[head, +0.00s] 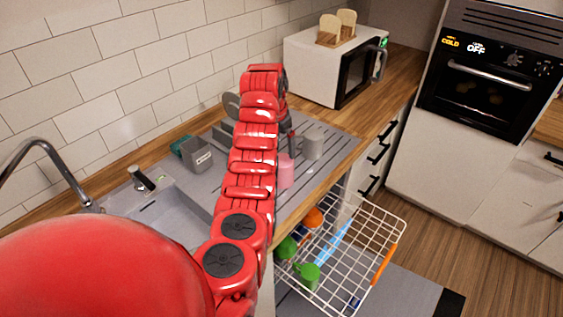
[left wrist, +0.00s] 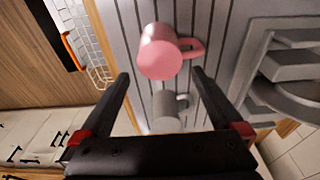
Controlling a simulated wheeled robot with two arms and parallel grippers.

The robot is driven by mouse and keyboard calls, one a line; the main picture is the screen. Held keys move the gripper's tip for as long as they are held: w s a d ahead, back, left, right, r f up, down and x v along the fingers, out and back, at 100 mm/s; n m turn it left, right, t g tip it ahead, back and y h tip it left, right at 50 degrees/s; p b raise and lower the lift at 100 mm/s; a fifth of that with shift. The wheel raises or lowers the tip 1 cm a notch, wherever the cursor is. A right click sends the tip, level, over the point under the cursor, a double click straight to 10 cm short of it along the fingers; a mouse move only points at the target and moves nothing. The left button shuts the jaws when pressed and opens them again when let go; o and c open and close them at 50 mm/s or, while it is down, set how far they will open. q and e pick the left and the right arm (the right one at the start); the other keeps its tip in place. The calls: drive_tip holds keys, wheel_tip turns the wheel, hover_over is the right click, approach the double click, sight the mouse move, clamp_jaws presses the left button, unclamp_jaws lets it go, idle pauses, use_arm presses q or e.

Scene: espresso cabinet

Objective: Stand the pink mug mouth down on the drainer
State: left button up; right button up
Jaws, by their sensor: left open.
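The pink mug (head: 286,172) stands on the ribbed grey drainer (head: 340,148), partly hidden by my left arm in the head view. In the left wrist view the pink mug (left wrist: 160,55) shows a smooth, closed-looking pink face toward the camera, with its handle to the right. No opening shows, so it appears mouth down. My left gripper (left wrist: 160,76) is open and empty, its fingers apart on either side of the view and clear of the mug. My right gripper is not in view.
A grey-white mug (head: 313,144) stands close to the pink one on the drainer. A grey plate rack (left wrist: 287,67) is beside them. The sink (head: 160,205) lies to the left. A pulled-out white wire basket (head: 385,225) holds several coloured items below the counter.

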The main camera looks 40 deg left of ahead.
use_arm(q)
wheel_tip(320, 180, up, 9)
drive_tip(key=s, duration=0.1)
drive_tip(key=shift+s, duration=0.25)
idle(0.5)
